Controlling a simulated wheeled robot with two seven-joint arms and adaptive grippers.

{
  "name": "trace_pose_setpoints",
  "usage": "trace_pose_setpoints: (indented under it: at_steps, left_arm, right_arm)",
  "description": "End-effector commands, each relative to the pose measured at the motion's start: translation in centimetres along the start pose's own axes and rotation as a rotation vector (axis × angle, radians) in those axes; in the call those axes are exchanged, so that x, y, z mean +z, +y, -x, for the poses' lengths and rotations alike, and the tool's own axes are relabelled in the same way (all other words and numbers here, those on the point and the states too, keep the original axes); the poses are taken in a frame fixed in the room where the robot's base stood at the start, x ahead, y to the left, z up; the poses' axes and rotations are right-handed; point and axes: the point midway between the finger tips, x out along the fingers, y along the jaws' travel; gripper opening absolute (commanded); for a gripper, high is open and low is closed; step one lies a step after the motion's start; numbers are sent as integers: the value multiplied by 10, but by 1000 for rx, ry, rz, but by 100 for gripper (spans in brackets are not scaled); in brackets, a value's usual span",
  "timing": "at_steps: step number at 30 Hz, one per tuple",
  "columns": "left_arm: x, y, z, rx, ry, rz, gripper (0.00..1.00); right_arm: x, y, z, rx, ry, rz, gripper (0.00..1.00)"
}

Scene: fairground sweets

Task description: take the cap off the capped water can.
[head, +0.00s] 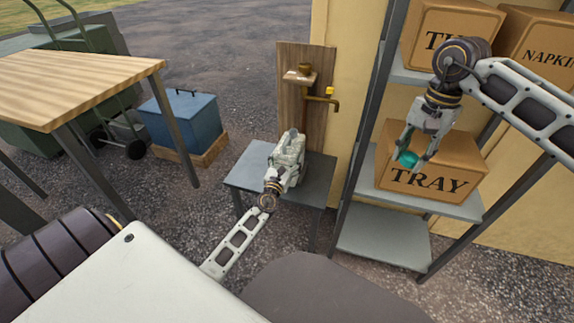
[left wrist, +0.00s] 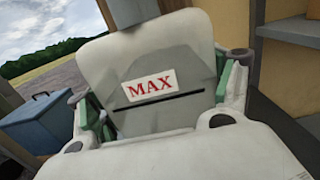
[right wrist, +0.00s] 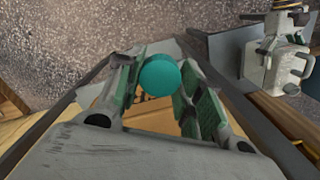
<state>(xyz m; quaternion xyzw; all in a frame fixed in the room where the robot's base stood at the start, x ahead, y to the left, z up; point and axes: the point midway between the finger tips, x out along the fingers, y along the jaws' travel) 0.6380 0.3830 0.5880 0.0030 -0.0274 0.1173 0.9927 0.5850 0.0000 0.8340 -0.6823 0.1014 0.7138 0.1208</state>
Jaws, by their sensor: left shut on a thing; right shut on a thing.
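The pale water can (head: 291,147) stands on a small grey table (head: 247,176) below a brass tap. My left gripper (head: 282,172) is shut on the can. In the left wrist view the can (left wrist: 195,48), with a red MAX label, sits between the fingers. My right gripper (head: 413,158) is shut on the round teal cap (head: 408,159), held in the air in front of the TRAY box. The cap (right wrist: 159,75) also shows between the green pads in the right wrist view, clear of the can (right wrist: 285,66). The can's opening is not clearly visible.
A brass tap (head: 322,101) is fixed to a wooden board behind the can. A grey shelf rack (head: 385,240) with the cardboard TRAY box (head: 456,160) and other boxes stands at right. A blue cooler (head: 185,122) and a wooden-topped table (head: 70,85) are at left.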

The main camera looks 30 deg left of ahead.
Motion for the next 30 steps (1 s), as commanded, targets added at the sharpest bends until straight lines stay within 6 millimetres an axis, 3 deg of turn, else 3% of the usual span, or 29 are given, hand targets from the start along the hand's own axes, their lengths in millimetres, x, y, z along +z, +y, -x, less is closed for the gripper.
trace_pose_setpoints:
  at_steps: [6,23,24,27,30]
  left_arm:
    - [-10,0,0,0,-1,-1,13]
    - [-14,0,1,0,-1,0,13]
    - [-14,0,1,0,0,0,85]
    - [-14,0,1,0,0,0,98]
    - [-14,0,1,0,0,0,100]
  right_arm:
    - [0,0,-9,0,0,0,8]
    - [0,0,-12,0,0,0,8]
    - [0,0,-11,0,0,0,8]
    - [0,0,-11,0,0,0,8]
    - [0,0,-11,0,0,0,8]
